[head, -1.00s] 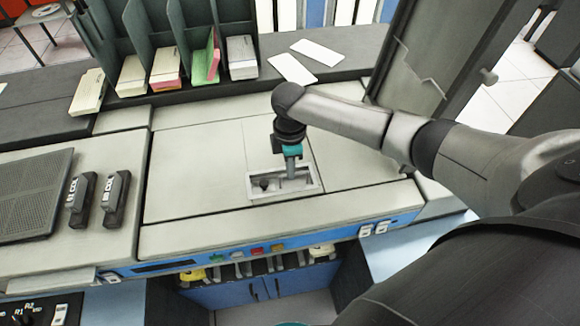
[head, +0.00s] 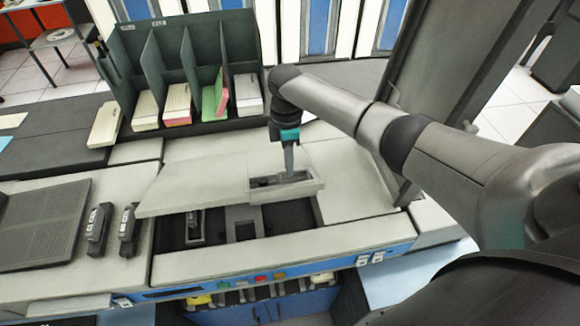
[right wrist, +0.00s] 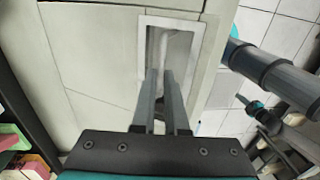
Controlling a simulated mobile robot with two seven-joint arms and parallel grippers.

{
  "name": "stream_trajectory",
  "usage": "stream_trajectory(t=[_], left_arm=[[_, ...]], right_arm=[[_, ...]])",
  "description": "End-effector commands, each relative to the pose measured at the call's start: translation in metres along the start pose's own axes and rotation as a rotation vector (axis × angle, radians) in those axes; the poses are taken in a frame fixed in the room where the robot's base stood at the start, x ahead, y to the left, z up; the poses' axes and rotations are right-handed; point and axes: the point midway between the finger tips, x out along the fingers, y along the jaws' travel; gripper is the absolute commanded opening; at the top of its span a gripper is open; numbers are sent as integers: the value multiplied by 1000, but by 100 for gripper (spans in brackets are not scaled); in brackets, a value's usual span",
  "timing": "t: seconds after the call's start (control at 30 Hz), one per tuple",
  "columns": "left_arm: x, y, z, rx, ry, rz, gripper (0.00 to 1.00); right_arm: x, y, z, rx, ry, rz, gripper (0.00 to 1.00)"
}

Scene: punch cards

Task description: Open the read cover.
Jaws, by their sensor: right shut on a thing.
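The read cover (head: 200,180) is a pale flat panel on the machine top in the head view. It is raised and tilted, with a dark opening (head: 222,228) showing under its front edge. Its recessed handle pocket (head: 308,187) is at the right end. My right gripper (head: 290,174) reaches down into this pocket and is shut on the handle. In the right wrist view, the fingers (right wrist: 160,78) close around the pale handle bar (right wrist: 163,50) inside the framed pocket. The exact finger contact is partly hidden. My left gripper is not in view.
A dark card rack (head: 180,65) with several card stacks stands behind the cover. A grey upright panel (head: 432,70) is close to my right arm. Two black handles (head: 97,230) and a dark ribbed plate (head: 45,222) lie left. Coloured buttons (head: 262,278) line the front.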

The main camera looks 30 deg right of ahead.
Motion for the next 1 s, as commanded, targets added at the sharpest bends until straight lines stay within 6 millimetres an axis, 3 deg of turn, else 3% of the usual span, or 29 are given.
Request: stream_trajectory(t=[0.07, 0.1, 0.37, 0.77, 1.0], left_arm=[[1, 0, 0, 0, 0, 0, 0], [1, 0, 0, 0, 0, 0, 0], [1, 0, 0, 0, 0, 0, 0], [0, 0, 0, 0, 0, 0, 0], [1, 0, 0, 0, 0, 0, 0]], right_arm=[[-2, 8, 1, 5, 3, 30, 0], [-2, 8, 1, 5, 3, 30, 12], [0, 6, 1, 4, 3, 27, 41], [-3, 5, 0, 3, 3, 21, 41], [-41, 5, 0, 2, 4, 25, 41]])
